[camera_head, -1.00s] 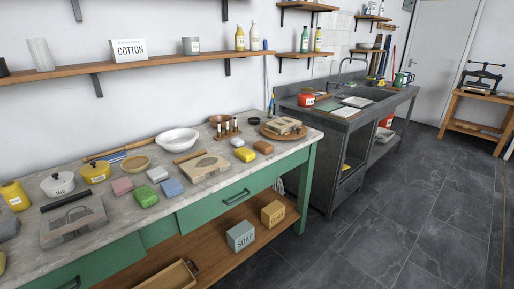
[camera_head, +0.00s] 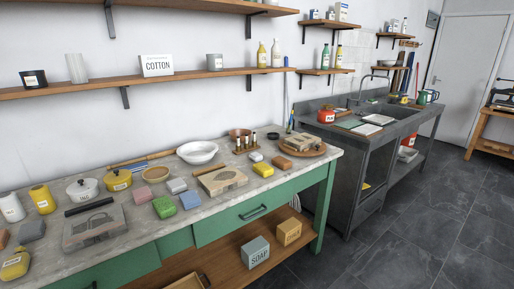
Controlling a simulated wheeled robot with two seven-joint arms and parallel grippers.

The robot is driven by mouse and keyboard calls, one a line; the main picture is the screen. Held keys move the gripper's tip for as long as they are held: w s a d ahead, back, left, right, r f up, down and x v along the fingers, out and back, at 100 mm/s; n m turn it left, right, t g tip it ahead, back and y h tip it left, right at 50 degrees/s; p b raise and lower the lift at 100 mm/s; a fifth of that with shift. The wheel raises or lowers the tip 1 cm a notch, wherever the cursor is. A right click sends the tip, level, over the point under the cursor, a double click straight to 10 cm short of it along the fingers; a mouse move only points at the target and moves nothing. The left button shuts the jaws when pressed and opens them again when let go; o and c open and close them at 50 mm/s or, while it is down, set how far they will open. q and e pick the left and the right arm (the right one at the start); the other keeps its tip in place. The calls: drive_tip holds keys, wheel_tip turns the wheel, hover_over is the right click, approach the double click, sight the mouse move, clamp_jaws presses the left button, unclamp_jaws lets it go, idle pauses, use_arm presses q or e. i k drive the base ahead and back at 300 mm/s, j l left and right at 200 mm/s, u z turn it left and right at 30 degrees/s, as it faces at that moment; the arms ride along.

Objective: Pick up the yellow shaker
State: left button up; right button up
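A yellow shaker (camera_head: 42,200), an upright cylinder with a pale label, stands on the left part of the grey worktop (camera_head: 135,262). A similar white container (camera_head: 12,208) stands just left of it. A white lidded pot (camera_head: 82,189) is to its right, with a yellow lidded pot (camera_head: 118,180) beyond. A yellow labelled container (camera_head: 15,264) sits at the near left edge. Neither of my grippers is in view.
A grey stone block with a dark bar (camera_head: 94,228) lies in front of the shaker. Several coloured blocks, a white bowl (camera_head: 198,152) and a wooden shelf (camera_head: 150,80) are nearby. Dark tiled floor (camera_head: 420,220) is open at the right.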

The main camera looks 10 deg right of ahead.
sight(41, 195)
drive_tip(key=u, duration=1.35)
